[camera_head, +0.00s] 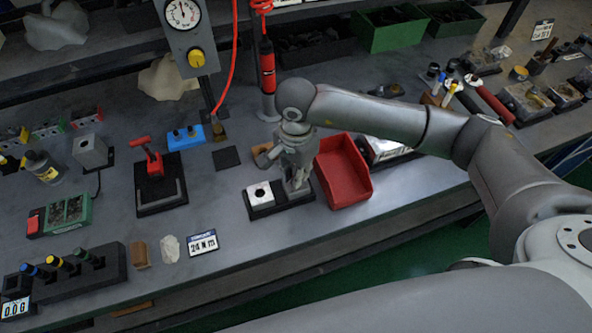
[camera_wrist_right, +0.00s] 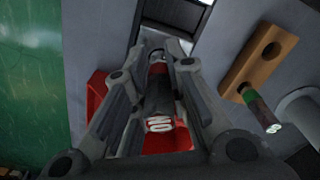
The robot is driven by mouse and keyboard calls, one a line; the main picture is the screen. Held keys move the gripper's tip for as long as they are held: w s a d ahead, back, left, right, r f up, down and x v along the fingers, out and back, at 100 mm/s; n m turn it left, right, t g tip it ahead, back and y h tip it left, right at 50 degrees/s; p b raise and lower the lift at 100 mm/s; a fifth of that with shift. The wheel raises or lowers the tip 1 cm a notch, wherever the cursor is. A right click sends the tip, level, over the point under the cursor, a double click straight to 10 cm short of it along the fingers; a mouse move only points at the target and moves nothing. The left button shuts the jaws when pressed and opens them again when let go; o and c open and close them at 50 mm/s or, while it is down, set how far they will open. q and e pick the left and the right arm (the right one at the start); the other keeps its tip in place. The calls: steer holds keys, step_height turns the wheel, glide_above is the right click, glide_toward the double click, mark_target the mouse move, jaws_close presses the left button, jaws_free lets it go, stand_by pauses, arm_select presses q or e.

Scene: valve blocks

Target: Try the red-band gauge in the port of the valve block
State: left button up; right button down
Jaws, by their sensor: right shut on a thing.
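The valve block (camera_head: 259,193) is a pale cube with a dark round port on top, on the left part of a black base (camera_head: 290,199). My right gripper (camera_head: 298,184) is low over the right part of that base, beside the block. In the right wrist view it is shut on the red-band gauge (camera_wrist_right: 159,95), a dark cylinder with a red band and an end marked "NO". The gauge's far end points toward a pale surface, probably the block; I cannot tell whether they touch. Fingers hide the gauge in the head view. My left gripper is not in view.
A red bin (camera_head: 343,170) stands close right of the gripper. A wooden holder (camera_wrist_right: 252,60) with a hole and a green-band gauge (camera_wrist_right: 260,109) are near the gripper. A "24 Nm" card (camera_head: 203,242) lies to the front left. The table front right of the card is clear.

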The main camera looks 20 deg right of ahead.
steer(key=shift+f+b, duration=0.3)
stand_by(0.4)
steer(key=shift+r, duration=0.15)
stand_by(1.1)
steer(key=shift+r+p, duration=1.05)
steer(key=shift+r, duration=1.85)
